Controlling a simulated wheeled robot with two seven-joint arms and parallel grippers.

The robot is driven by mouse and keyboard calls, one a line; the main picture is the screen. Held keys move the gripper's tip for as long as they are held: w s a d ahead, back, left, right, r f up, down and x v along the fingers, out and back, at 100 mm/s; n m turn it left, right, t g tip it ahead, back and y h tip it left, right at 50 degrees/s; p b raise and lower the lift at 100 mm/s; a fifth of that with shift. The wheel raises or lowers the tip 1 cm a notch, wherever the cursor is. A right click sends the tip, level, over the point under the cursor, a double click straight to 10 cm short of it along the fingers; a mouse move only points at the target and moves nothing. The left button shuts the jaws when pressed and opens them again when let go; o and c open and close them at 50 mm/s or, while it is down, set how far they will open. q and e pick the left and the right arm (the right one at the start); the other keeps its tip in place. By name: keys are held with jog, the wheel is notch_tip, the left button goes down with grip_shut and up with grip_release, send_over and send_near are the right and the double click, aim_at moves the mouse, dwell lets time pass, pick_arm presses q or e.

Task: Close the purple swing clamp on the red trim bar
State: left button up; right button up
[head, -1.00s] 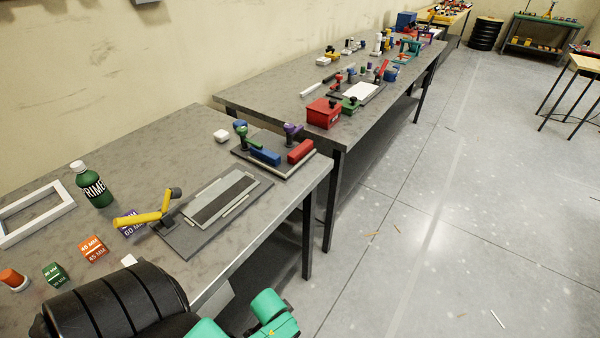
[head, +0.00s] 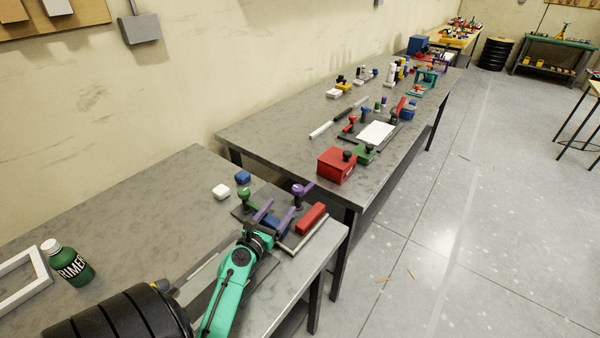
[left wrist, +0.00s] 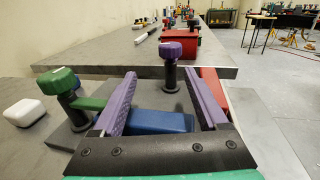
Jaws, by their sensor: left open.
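The purple swing clamp (head: 299,192) stands upright at the back of a fixture plate on the near bench. Its arm seems to point back right, off the red bar. The red trim bar (head: 311,218) lies just in front and right of it. My left gripper (head: 279,210) is open and empty, above the plate left of the red bar. In the left wrist view the purple clamp's knob (left wrist: 171,50) shows between my finger tips, farther off and untouched. The red bar (left wrist: 212,84) is partly hidden behind my right-hand finger. My right gripper is out of view.
A blue bar (left wrist: 155,122) lies below my fingers, with a green clamp (left wrist: 60,82) beside it. White (head: 221,191) and blue (head: 243,177) blocks sit behind the plate. A red box (head: 337,165) stands on the farther bench, across a gap. The bench's left back area is clear.

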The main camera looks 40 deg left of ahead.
aim_at(301, 185)
pick_arm(q)
jog(key=shift+w+d+r+p, duration=0.25)
jog(key=shift+d+r, duration=0.1)
jog(key=shift+r, duration=0.25)
jog(key=shift+w+d+r+p, duration=0.15)
jog(key=shift+w+d+r, duration=0.15)
jog(key=shift+r, duration=0.3)
jog(key=w, duration=0.3)
jog(key=shift+w+r, duration=0.25)
jog(key=shift+r, duration=0.1)
jog(key=w, duration=0.1)
jog(key=w+a+f, duration=0.1)
jog(key=w, duration=0.1)
jog(key=w+a, duration=0.1)
jog(key=w, duration=0.1)
jog(key=shift+w+f, duration=0.15)
jog(key=shift+f, duration=0.15)
jog(key=shift+b+x, duration=0.35)
jog(key=shift+x, duration=0.7)
jog(key=shift+d+r, duration=0.25)
jog(key=shift+r, duration=0.05)
jog(key=c, duration=0.9)
grip_shut()
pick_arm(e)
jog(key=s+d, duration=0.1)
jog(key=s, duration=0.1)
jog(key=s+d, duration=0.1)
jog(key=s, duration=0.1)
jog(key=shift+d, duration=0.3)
